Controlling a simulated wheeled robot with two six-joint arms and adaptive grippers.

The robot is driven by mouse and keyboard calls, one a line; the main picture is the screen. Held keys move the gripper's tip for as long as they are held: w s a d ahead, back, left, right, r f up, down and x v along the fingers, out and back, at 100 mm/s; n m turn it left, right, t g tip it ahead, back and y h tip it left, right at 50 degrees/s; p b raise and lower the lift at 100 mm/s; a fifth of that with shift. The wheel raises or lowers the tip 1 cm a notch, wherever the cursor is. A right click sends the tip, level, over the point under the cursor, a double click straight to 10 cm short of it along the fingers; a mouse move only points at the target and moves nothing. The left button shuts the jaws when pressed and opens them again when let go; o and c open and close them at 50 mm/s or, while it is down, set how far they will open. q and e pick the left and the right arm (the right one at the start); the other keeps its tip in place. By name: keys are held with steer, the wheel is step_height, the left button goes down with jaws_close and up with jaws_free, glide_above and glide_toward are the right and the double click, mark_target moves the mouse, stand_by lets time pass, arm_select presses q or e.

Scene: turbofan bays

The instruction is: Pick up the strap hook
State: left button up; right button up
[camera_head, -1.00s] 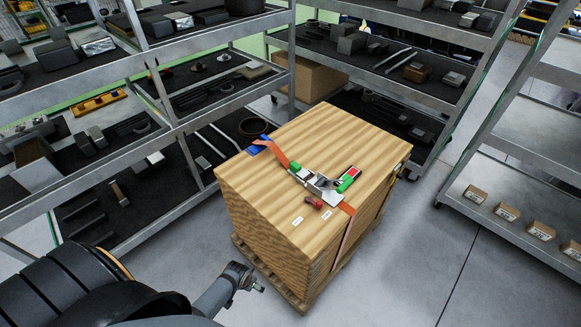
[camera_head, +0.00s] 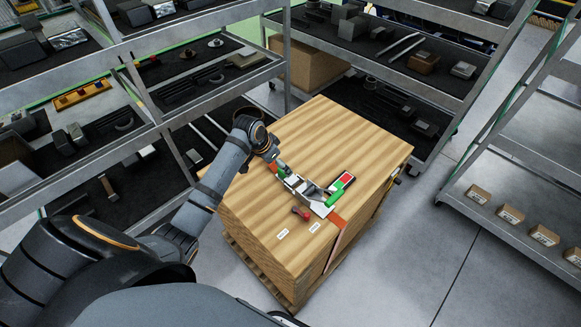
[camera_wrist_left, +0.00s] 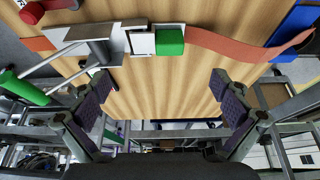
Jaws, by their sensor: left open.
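An orange strap (camera_head: 337,218) with a metal ratchet (camera_head: 307,190) and green grips lies across the wooden crate (camera_head: 345,130). In the left wrist view, the strap's loose end (camera_wrist_left: 235,46) runs to a blue piece (camera_wrist_left: 296,26) at the upper right. My arm hides the blue piece in the head view. I cannot tell for certain which part is the strap hook. A small red-handled piece (camera_head: 301,213) lies beside the ratchet. My left gripper (camera_wrist_left: 162,88) is open and empty over the crate, with the strap beyond its fingers. My right gripper is not in view.
Metal shelves (camera_head: 180,118) stand close at the left and behind. Floor (camera_head: 430,240) is clear at the right.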

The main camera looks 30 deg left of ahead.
arm_select(q)
steer(key=shift+x, duration=3.4)
steer(key=x, duration=0.2)
steer(key=shift+w+d+f, duration=0.1)
steer(key=shift+d+f, duration=0.2)
steer(key=shift+w+f, duration=0.25)
steer(key=shift+f, duration=0.15)
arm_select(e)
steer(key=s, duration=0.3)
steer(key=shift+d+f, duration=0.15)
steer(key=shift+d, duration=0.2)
arm_select(q)
steer(key=shift+s, duration=0.1)
steer(key=shift+c, duration=0.4)
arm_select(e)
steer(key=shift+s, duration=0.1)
